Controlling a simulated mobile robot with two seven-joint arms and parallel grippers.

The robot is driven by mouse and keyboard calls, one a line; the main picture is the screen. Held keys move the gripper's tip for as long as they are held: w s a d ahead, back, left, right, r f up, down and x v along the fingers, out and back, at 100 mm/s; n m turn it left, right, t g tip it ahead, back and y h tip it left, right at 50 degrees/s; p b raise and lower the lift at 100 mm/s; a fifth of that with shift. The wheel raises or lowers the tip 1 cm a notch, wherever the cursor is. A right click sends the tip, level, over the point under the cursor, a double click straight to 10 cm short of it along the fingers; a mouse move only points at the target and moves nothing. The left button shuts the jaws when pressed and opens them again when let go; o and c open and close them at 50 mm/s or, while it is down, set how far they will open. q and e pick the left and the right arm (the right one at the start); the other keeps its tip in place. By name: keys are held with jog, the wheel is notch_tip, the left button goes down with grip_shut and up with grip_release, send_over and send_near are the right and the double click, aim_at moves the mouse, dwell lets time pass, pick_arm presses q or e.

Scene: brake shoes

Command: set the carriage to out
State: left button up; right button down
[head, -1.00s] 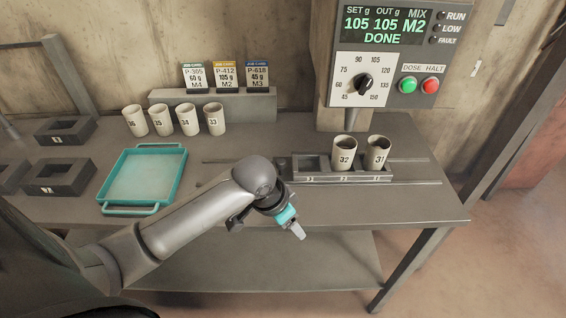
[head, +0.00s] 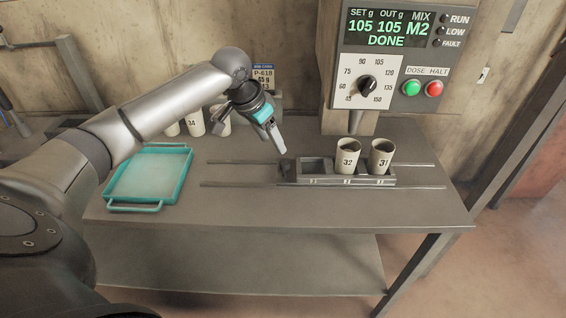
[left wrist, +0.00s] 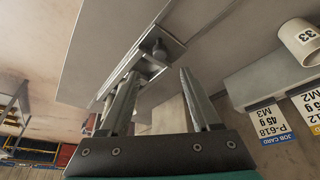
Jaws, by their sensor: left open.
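The carriage (head: 320,181) is a grey tray with slots on two rails on the bench, below the dosing panel. Cup 32 (head: 347,157) stands in its middle slot and cup 31 (head: 380,158) in its right slot. The left slot is empty. A dark knob (head: 285,167) is at the carriage's left end; it also shows in the left wrist view (left wrist: 159,47). My left gripper (head: 279,142) is open and empty, above and behind the knob, apart from it. In the left wrist view its fingers (left wrist: 159,74) point toward the carriage end. My right gripper is not in view.
The dosing panel (head: 400,60) reads SET 105, OUT 105, M2, DONE. A teal tray (head: 147,206) lies on the bench at left. Cup 33 (left wrist: 300,38) and job cards (left wrist: 275,122) are beside the gripper. The rails (head: 230,184) extend clear left of the carriage.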

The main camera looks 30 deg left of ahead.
aim_at(284, 163)
pick_arm(q)
jog(key=b+x, duration=0.2)
jog(key=x, duration=0.8)
jog(key=shift+w+f, duration=0.15)
jog(key=shift+f, duration=0.05)
jog(key=shift+c, duration=1.3)
grip_shut()
